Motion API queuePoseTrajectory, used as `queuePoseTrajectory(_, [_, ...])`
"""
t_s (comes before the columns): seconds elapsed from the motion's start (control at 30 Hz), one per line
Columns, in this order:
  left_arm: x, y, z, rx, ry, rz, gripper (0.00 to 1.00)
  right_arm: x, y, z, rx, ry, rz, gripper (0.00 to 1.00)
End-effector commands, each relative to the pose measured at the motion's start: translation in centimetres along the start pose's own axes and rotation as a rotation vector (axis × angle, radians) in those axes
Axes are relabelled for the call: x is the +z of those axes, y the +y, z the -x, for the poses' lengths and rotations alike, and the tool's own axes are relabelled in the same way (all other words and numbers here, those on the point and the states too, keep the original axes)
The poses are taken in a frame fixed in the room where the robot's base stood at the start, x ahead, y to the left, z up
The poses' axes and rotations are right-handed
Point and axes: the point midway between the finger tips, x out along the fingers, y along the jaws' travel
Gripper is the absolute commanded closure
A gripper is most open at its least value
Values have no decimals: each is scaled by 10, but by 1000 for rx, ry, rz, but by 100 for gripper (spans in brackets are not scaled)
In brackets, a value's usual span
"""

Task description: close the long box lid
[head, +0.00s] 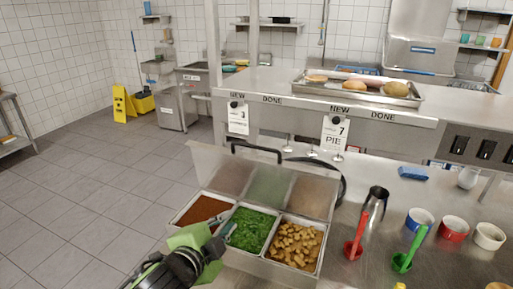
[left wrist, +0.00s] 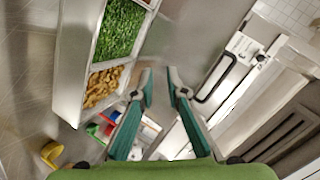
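The long metal box (head: 250,262) stands on the counter with compartments of red-brown, chopped green and light brown chunky food. Its lid (head: 232,170) is open, raised along the far side of the box, with dark handles at its top edge. My left gripper (head: 225,227) is over the near left part of the box, by the green food. In the left wrist view, its two teal fingers (left wrist: 160,72) are apart with nothing between them. The box (left wrist: 70,90) is left of the fingers there, and a dark handle (left wrist: 215,78) is to their right. My right gripper is not in view.
A metal jug (head: 376,203), a red ladle (head: 356,240), a green ladle (head: 408,252) and several small bowls stand right of the box. A shelf with hanging order tags (head: 336,132) and a tray of bread (head: 360,88) is behind the lid.

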Motion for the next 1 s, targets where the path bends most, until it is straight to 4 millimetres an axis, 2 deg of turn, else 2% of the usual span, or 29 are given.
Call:
queuePoseTrajectory(0.03, [-14,-26,-4,-54,36,-99,86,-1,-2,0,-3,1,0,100])
queuePoseTrajectory(0.1, [-30,-52,-7,-113,77,-219,86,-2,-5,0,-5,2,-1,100])
queuePoseTrajectory(0.2, [-48,-80,-8,-181,113,-359,86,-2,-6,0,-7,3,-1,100])
queuePoseTrajectory(0.3, [-58,-99,-7,-227,134,-453,86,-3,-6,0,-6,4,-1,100])
queuePoseTrajectory(0.57, [-68,-115,-16,-260,145,-520,86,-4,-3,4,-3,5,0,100])
queuePoseTrajectory(1.0, [-84,-130,-86,-258,145,-517,86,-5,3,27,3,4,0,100])
